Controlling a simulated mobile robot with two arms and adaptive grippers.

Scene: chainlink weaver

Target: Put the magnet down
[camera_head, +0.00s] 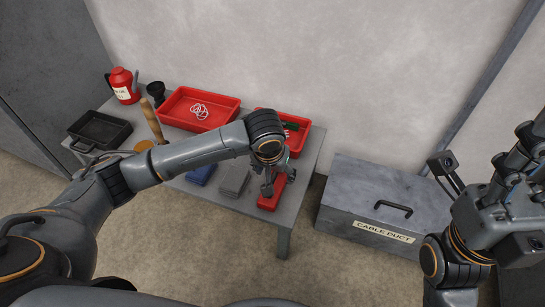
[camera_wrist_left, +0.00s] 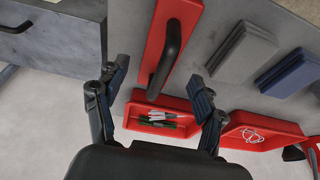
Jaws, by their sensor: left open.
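The magnet looks to be the red block with a black handle, which lies flat at the table's front right corner. It shows in the head view (camera_head: 273,200) and in the left wrist view (camera_wrist_left: 156,35). My left gripper (camera_head: 279,182) is open, over the block's far end and partly hiding it. In the left wrist view the fingers (camera_wrist_left: 158,84) are spread apart, with the near end of the handle between them in the picture. Nothing shows held. My right gripper (camera_head: 515,170) is raised at the right edge, away from the table; its jaw opening is unclear.
A red tray with green and white items (camera_head: 301,124) stands behind the block. A larger red tray (camera_head: 228,103) holds pale rings. Grey (camera_head: 236,180) and blue (camera_head: 201,173) flat blocks lie left of it. A grey "CABLE DUCT" box (camera_head: 345,205) stands right of the table.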

